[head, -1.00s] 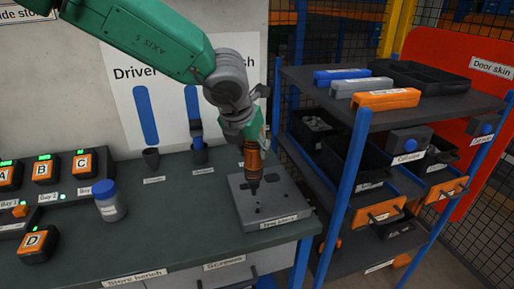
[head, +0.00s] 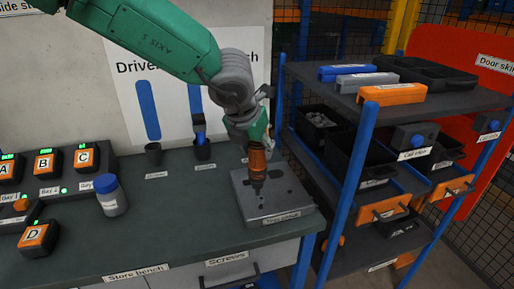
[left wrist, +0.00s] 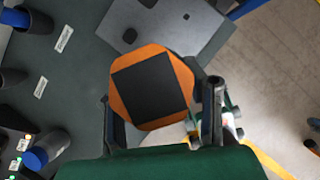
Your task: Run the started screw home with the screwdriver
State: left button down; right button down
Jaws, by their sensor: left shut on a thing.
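My left gripper (head: 257,137) is shut on the orange and black screwdriver (head: 257,160), which points down over the grey test block (head: 264,212). The tip is at or just above the block's top face, near its middle; I cannot tell if it touches a screw. The screw itself is too small or hidden to make out. In the left wrist view the orange tool end with a black square (left wrist: 152,88) sits between the two fingers, and the grey block (left wrist: 180,28) shows beyond it. My right gripper is not in view.
A blue-handled tool stands in a dark cup (head: 202,148) behind the block, beside an empty-looking cup (head: 153,153). A blue-capped jar (head: 111,196) and charger units (head: 46,163) stand left. A blue-posted shelf (head: 350,180) stands close on the right.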

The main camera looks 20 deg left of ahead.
pick_arm(q)
jog(key=shift+d+r, duration=0.15)
jog(key=shift+d, duration=0.95)
jog(key=shift+a, duration=0.85)
jog(key=shift+d, duration=0.75)
jog(key=shift+a+p, duration=0.45)
jog(key=shift+a, duration=0.6)
jog(key=shift+d, duration=0.55)
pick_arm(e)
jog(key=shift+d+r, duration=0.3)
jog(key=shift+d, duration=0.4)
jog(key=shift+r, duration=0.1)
